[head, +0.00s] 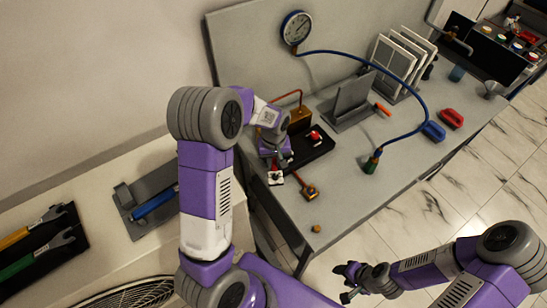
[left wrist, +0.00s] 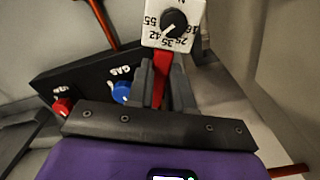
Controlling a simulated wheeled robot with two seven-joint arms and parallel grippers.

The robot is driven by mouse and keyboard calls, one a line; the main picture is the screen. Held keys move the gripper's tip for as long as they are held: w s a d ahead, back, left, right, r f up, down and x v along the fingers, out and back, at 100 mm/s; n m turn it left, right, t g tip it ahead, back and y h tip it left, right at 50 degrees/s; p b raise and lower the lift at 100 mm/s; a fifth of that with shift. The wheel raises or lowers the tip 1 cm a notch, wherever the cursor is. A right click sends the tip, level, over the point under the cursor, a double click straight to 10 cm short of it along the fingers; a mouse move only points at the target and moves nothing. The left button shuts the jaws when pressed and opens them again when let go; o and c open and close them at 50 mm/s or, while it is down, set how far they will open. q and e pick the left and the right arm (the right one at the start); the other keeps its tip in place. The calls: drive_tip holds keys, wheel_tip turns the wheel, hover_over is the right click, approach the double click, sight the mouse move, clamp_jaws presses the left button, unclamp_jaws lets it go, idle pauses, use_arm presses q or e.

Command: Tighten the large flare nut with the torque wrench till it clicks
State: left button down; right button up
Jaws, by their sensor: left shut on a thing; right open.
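My left gripper (head: 281,165) is shut on a red stem (left wrist: 161,80) carrying a white dial plate (left wrist: 178,22) with a black knob and numbers. The plate (head: 276,178) also shows near the table's left edge in the head view. I cannot tell if this is the torque wrench. A blue-handled tool (head: 154,202) lies on a grey holder, partly hidden by my left arm. A brass fitting (head: 310,192) sits on the table right of the gripper; I cannot tell if it is the large flare nut. My right gripper (head: 345,283) is open and empty, below the table's front edge.
A blue hose arches from the gauge (head: 297,27) to a fitting (head: 371,164). The table's front middle is mostly clear.

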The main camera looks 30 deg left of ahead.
use_arm(q)
drive_tip(key=shift+s+d, duration=0.4)
drive_tip(key=shift+s, duration=0.2)
drive_tip(key=shift+r, duration=0.15)
drive_tip(key=shift+r+p, duration=1.7)
drive_tip(key=shift+r, duration=0.45)
drive_tip(key=shift+d+f, duration=0.1)
